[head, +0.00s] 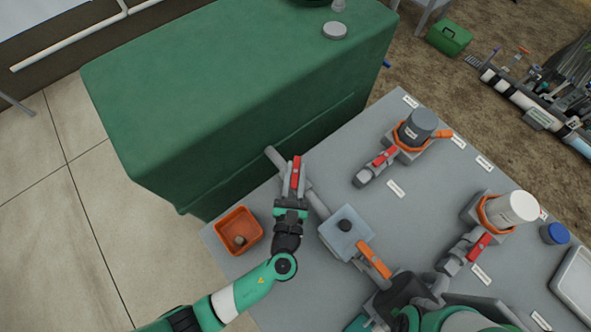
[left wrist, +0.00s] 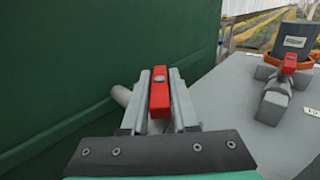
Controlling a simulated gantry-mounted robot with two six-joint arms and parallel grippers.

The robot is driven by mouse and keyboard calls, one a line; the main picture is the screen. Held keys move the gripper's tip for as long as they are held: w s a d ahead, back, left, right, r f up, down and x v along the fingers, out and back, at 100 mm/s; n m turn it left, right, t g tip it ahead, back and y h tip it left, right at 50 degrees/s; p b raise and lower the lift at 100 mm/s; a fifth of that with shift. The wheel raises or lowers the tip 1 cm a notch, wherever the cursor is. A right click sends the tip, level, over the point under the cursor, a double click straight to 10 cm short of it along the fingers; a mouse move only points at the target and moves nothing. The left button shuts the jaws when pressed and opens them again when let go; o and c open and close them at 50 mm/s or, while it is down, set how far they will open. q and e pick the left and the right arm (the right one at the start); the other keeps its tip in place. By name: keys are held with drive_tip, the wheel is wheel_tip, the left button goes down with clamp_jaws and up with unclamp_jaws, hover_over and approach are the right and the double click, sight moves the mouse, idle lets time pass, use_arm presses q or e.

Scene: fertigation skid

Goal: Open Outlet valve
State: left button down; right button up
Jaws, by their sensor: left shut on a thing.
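A valve with a red lever handle (head: 297,172) sits on the grey pipe beside the green tank, at the left end of the skid. My left gripper (head: 294,188) is shut on this red handle. In the left wrist view the red handle (left wrist: 159,92) stands between the two grey fingers (left wrist: 160,105). The valve body is mostly hidden by the gripper. I cannot read which label belongs to this valve. Parts of my right arm (head: 465,318) show at the bottom edge, but its jaws cannot be made out.
The green tank (head: 240,90) stands close behind the left gripper. An orange tray (head: 222,232) lies to its left. Other red-handled valves (head: 385,157) (head: 479,247) stand farther right.

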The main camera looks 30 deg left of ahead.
use_arm(q)
drive_tip(key=shift+y, duration=0.3)
drive_tip(key=c, duration=0.8)
unclamp_jaws()
drive_tip(key=shift+o, duration=0.2)
